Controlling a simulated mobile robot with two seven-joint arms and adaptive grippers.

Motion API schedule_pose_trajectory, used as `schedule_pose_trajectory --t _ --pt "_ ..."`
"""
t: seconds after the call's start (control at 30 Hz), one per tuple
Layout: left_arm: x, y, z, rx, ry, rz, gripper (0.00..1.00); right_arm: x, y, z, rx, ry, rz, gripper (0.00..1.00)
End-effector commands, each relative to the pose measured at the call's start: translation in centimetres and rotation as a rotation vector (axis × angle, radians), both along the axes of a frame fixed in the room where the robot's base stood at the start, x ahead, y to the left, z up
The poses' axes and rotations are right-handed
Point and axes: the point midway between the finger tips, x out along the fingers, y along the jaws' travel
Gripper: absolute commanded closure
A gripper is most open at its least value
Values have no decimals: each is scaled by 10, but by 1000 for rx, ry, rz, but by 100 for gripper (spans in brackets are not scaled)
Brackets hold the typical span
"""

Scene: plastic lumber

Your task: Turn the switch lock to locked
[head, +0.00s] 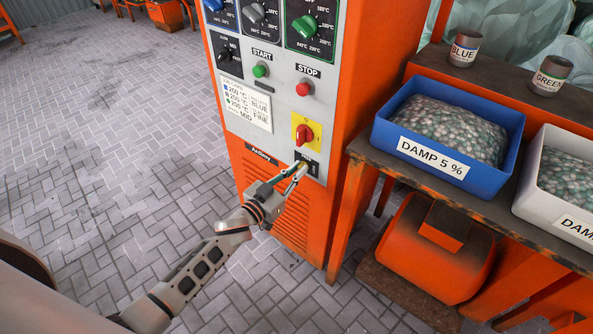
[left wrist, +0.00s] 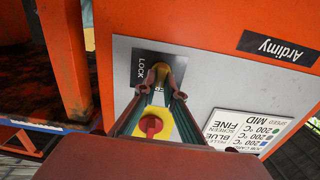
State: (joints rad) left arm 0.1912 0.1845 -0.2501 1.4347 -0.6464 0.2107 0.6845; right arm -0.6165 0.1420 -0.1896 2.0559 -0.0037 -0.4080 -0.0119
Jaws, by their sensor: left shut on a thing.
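The switch lock (head: 311,170) is a small black plate low on the grey front of the orange cabinet, below the yellow plate with the red rotary switch (head: 305,134). My left gripper (head: 301,168) reaches it from the lower left and is shut on its small brass-coloured part. In the left wrist view the dark lock plate (left wrist: 139,70) shows the word LOCK, and the fingertips (left wrist: 162,76) close in front of it. The fingers hide most of the lock, so its exact turned position cannot be told. My right gripper is in no view.
The panel has a green START button (head: 260,71), a red STOP button (head: 304,88) and dials above. To the right, a workbench (head: 384,155) with a blue bin (head: 385,131) and a white bin (head: 530,180) stands close.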

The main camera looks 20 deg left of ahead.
Motion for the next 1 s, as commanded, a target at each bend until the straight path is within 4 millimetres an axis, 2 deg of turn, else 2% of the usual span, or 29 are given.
schedule_pose_trajectory --t 0.27,1.0 --pt "1 -2 3 157 -61 1 100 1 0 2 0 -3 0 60" --pt "0 -7 -1 814 -301 1 100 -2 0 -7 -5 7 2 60"
